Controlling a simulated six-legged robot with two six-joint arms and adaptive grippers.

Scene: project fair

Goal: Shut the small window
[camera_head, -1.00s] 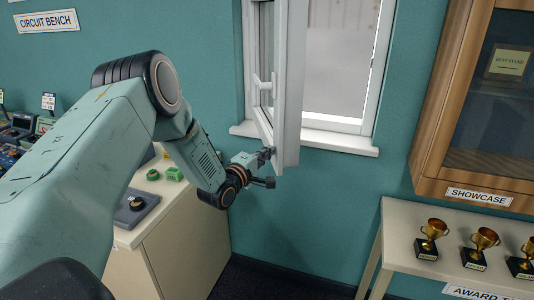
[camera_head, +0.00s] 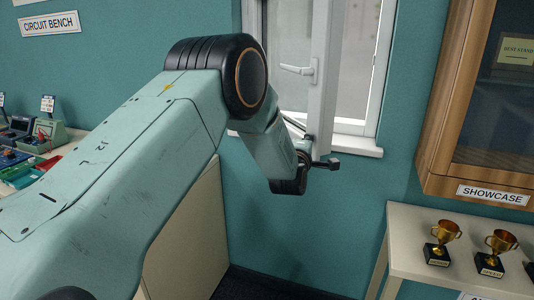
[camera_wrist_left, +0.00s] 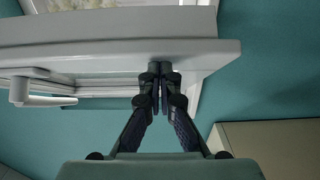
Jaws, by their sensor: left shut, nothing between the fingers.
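The small window's white sash (camera_head: 325,70) stands partly open, with a gap between its free edge and the right side of the white frame (camera_head: 373,70). Its white handle (camera_head: 298,70) sticks out to the left. My left gripper (camera_head: 333,163) is at the sash's lower free corner, partly hidden by its own wrist. In the left wrist view the fingers (camera_wrist_left: 159,72) are together and empty, up against or very close to the sash's lower part (camera_wrist_left: 90,58); contact is hard to tell. The handle (camera_wrist_left: 38,98) shows there too. My right gripper is not in view.
A wooden showcase (camera_head: 437,100) hangs on the wall to the right. Below it a pale table (camera_head: 405,235) bears gold trophies (camera_head: 441,240). A bench with devices (camera_head: 42,135) is at the left. The window sill (camera_head: 360,146) juts out below the frame.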

